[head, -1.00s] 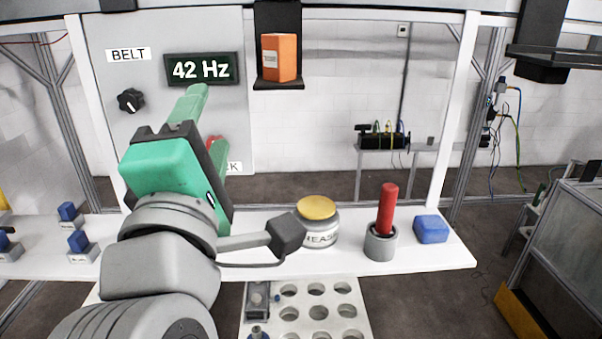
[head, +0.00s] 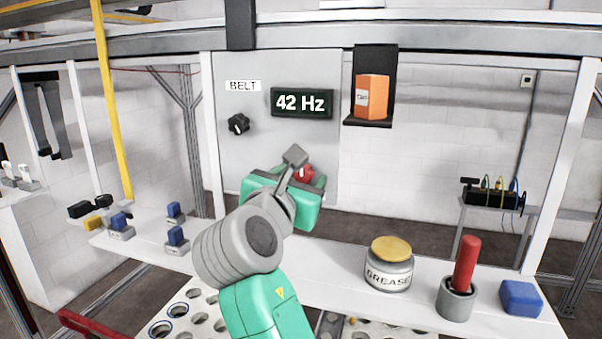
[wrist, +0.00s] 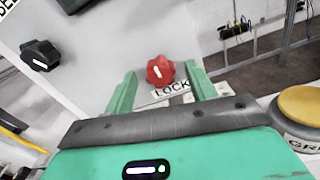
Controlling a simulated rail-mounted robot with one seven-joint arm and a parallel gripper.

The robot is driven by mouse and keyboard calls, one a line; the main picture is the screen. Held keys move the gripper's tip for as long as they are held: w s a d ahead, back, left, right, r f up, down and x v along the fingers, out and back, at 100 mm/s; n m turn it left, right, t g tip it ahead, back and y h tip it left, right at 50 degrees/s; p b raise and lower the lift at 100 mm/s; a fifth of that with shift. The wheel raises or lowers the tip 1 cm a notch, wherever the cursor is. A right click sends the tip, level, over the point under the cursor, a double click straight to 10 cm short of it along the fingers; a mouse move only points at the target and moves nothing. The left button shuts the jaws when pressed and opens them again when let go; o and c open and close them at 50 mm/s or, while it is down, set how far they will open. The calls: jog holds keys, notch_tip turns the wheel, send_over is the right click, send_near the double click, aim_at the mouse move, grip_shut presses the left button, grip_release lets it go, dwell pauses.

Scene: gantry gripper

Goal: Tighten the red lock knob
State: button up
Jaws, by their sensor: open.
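The red lock knob (wrist: 160,70) sits on the grey panel (wrist: 100,60), above a label reading LOCK (wrist: 171,90). Its white pointer mark is near vertical in the wrist view. In the head view the red knob (head: 304,173) shows only partly behind my arm. My gripper (wrist: 158,84) is open, with its two green fingers apart. In the wrist view the knob appears between the fingertips. I cannot tell how far the tips are from the panel. My gripper (head: 284,195) is mostly hidden by its own body and my wrist in the head view.
A grease jar (head: 389,264), a red-handled tool (head: 465,263) in a grey cup and a blue block (head: 521,298) stand on the white shelf. An orange box (head: 371,97) is right of the panel.

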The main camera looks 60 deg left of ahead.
jog(key=shift+w+a, duration=0.2)
jog(key=shift+c, duration=0.5)
jog(key=c, duration=0.9)
